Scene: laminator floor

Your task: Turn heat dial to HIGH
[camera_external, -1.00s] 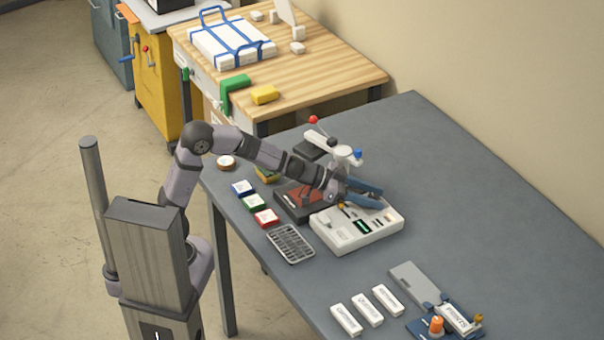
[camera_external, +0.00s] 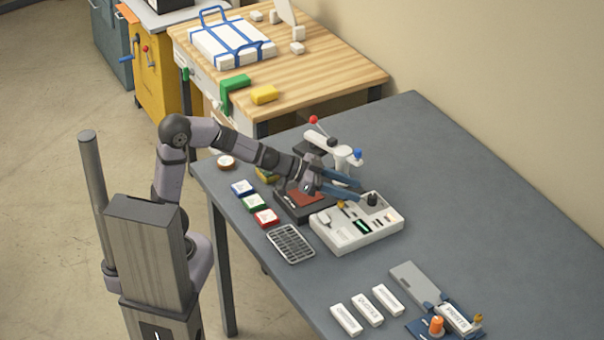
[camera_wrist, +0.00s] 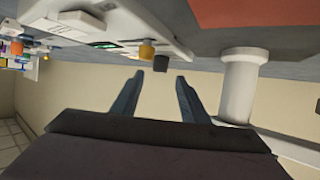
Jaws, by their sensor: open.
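The white laminator panel (camera_external: 345,232) lies on the grey table and also shows at the top left of the wrist view (camera_wrist: 112,32). A dark round dial (camera_external: 372,199) stands at its back right; it shows dark in the wrist view (camera_wrist: 160,64). Its pointer setting is too small to read. A small orange-yellow knob (camera_external: 341,205) sits on the panel to the left of the dial, and a green display (camera_external: 361,226) lies near it. My gripper (camera_external: 356,188) is open and empty, with its blue fingers apart from the dial, to its upper left in the outside view.
A white post-like device with red and blue balls (camera_external: 333,148) stands close behind my gripper. A dark press with a red pad (camera_external: 307,198) is beside the panel. Red, green and blue blocks (camera_external: 254,203) and a wire rack (camera_external: 290,244) lie to the left.

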